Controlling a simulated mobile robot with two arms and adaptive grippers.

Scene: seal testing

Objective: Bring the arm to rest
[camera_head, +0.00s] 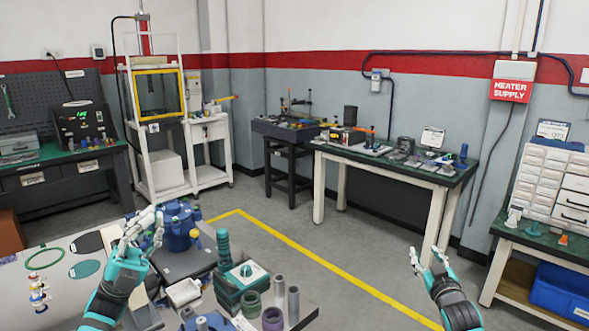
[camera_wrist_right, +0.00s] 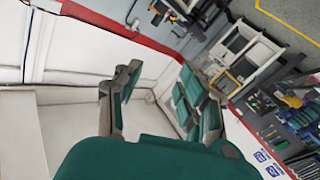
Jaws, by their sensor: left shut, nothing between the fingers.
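My left gripper (camera_head: 143,228) is in the lower left of the head view, above the near table. Its pale fingers are closed with nothing in them, and they overlap the blue valve-like part behind them. My right gripper (camera_head: 425,258) is at the lower right of the head view, over open floor and clear of the near table. In the right wrist view its two fingers (camera_wrist_right: 158,72) stand apart with nothing between them.
The near table carries a blue valve-like body (camera_head: 178,225), a green block (camera_head: 240,283), a purple ring (camera_head: 272,318) and grey cylinders (camera_head: 293,303). A green-topped bench (camera_head: 390,160) stands at the back, and a drawer cabinet (camera_head: 552,185) at right. Grey floor (camera_head: 350,245) lies between.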

